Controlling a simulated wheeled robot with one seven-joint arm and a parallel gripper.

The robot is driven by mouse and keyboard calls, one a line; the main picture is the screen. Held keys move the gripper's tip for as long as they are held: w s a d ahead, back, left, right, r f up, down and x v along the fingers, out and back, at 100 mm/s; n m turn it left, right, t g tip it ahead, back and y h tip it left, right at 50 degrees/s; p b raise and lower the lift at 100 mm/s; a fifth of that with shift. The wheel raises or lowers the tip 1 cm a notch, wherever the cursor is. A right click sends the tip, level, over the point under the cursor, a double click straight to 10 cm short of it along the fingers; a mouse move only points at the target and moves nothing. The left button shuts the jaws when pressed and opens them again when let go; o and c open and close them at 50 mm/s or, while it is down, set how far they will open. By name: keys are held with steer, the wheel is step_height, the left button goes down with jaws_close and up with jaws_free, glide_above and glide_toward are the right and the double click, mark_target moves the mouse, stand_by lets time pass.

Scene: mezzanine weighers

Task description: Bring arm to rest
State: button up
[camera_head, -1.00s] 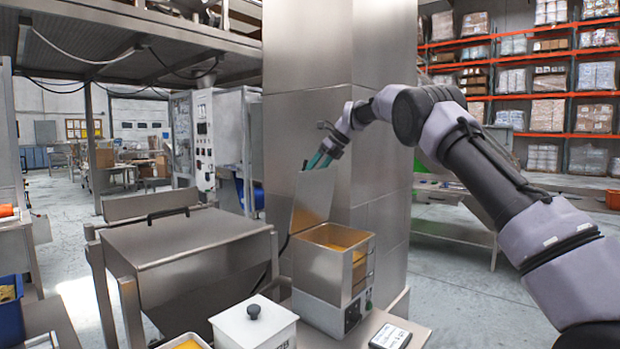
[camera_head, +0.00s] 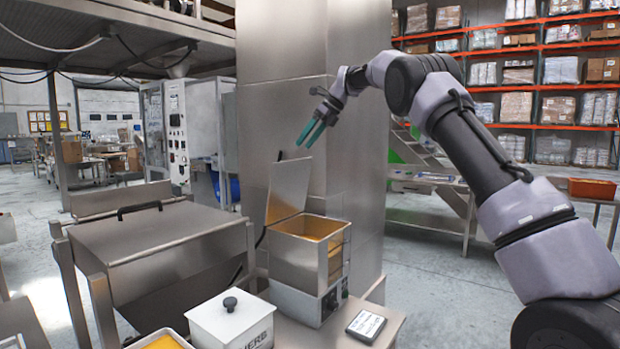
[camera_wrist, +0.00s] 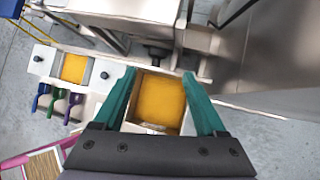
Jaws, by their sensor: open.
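My gripper (camera_head: 312,133) is open and empty, with green fingers. In the head view it hangs in the air above and in front of the steel column, over the steel box (camera_head: 322,263) with its lid (camera_head: 288,190) standing open. The box holds something orange-yellow. In the wrist view, my gripper's two fingers (camera_wrist: 160,90) stand apart on either side of the orange-filled box (camera_wrist: 160,128), seen below them. My arm reaches in from the right, bent at the elbow.
A steel hopper (camera_head: 160,250) is at left. The steel column (camera_head: 285,120) rises close behind. Colored scoops (camera_wrist: 58,100) show in the wrist view. Open floor lies right.

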steer(key=s+d+r+n+t+h, duration=0.15)
steer(key=s+d+r+n, duration=0.3)
steer(key=s+d, duration=0.5)
steer(key=s+d+r+n+t, duration=0.2)
steer(key=s+d+r+n, duration=0.25)
steer(key=s+d, duration=0.5)
steer(key=s+d+f+n+h, duration=0.1)
steer(key=s+d+f+n, duration=0.2)
steer(key=s, duration=0.5)
steer(key=s+d+f+n+t+h, duration=0.1)
steer(key=s+d+f+n, duration=0.3)
steer(key=s, duration=0.5)
steer(key=s+d+f+n+t+h, duration=0.1)
steer(key=s+d+f+n, duration=0.2)
steer(key=s, duration=0.6)
step_height(320, 180, down, 3)
steer(key=shift+d+r+h, duration=0.1)
steer(key=shift+d+h, duration=0.25)
steer(key=shift+a, duration=0.15)
